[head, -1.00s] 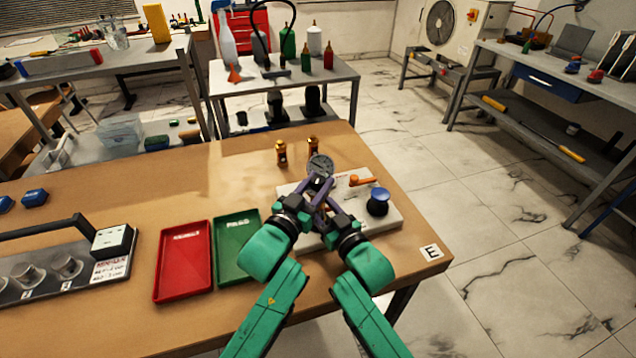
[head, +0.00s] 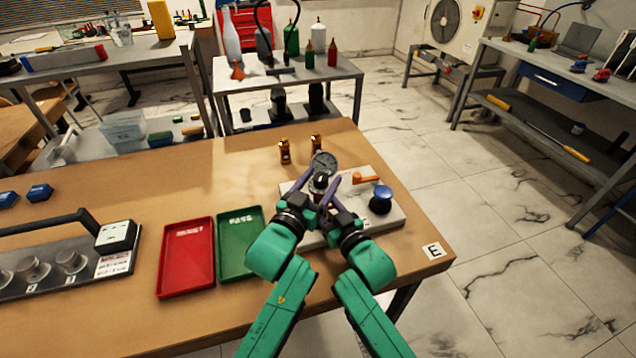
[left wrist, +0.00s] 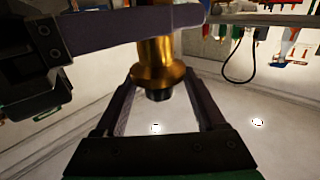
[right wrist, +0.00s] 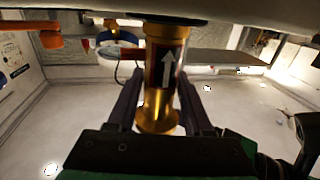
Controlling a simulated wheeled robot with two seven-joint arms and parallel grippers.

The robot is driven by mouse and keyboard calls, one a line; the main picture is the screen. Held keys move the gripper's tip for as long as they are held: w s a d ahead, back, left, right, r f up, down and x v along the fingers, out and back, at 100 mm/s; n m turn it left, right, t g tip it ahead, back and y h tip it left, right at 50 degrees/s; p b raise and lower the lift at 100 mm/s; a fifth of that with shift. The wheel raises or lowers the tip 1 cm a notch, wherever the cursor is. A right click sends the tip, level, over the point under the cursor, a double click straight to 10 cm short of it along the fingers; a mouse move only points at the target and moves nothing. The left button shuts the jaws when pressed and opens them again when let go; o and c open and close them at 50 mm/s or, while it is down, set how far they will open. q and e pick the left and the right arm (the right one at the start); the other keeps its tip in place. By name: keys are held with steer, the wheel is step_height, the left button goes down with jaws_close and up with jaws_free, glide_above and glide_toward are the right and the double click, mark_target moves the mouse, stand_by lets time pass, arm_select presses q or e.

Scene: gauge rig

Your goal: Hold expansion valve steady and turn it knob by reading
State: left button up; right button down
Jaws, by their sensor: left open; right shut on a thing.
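The brass expansion valve (right wrist: 163,75), with a white arrow on a dark label, stands in the test rig (head: 393,221) below the round gauge (head: 324,163). My right gripper (right wrist: 162,98) is shut on its body. In the left wrist view the valve's flanged brass end (left wrist: 158,72) has a short black tip (left wrist: 159,95). My left gripper (left wrist: 160,105) is open, with its fingers apart on either side of this end. In the head view my left gripper (head: 313,192) and right gripper (head: 331,193) meet under the gauge and partly hide the valve. The gauge reading is too small to tell.
An orange lever (head: 367,179) and a blue knob (head: 381,200) sit on the rig's right side. Two brass valves stand behind the gauge. A red tray (head: 187,258) and a green tray (head: 240,244) lie left of the arms. The table's right edge is close to the rig.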

steer(key=shift+f, duration=0.1)
arm_select(q)
steer(key=v, duration=1.2)
arm_select(e)
steer(key=shift+c, duration=1.1)
jaws_free()
